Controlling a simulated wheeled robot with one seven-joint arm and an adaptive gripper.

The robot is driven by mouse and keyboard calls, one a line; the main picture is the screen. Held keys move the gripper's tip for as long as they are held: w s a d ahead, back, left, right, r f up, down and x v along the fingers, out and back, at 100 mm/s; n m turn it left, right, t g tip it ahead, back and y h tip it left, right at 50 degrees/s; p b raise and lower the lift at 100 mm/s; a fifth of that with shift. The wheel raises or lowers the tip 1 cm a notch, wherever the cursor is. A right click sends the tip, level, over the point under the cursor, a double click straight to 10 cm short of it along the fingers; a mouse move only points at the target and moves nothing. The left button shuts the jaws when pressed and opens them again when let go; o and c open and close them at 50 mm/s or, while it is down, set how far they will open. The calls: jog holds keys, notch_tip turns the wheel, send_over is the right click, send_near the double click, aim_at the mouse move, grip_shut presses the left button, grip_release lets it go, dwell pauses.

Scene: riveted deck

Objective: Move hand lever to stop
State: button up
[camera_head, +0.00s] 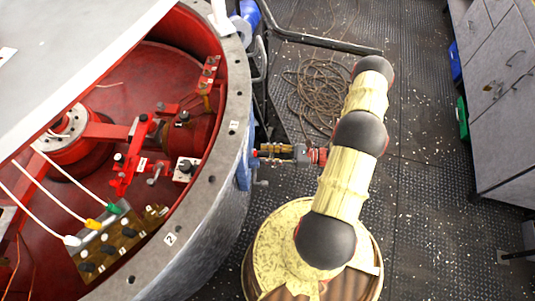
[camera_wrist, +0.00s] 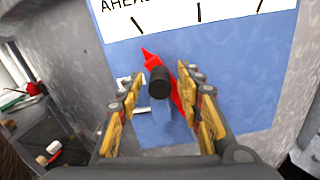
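The hand lever (camera_wrist: 159,82) shows in the wrist view as a red pointer with a black knob, on a blue panel (camera_wrist: 222,75). Its red tip leans up and left, below the leftmost visible tick of a white dial plate (camera_wrist: 185,20). The plate's lettering is cut off; it seems to begin "AHEA". No stop mark can be read. My gripper (camera_wrist: 160,75) is open, with yellow fingers on either side of the knob. The right finger is close to the red bar; I cannot tell whether they touch. In the head view my gripper (camera_head: 257,153) reaches the drum's blue side panel (camera_head: 243,163).
A large round grey-rimmed drum (camera_head: 238,100) with a red inside fills the left. A coiled cable (camera_head: 318,95) lies on the deck behind my arm. Grey cabinets (camera_head: 500,90) stand at right. The deck (camera_head: 425,215) between them and my arm is mostly clear.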

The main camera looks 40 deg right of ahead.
grip_shut()
dwell(0.7)
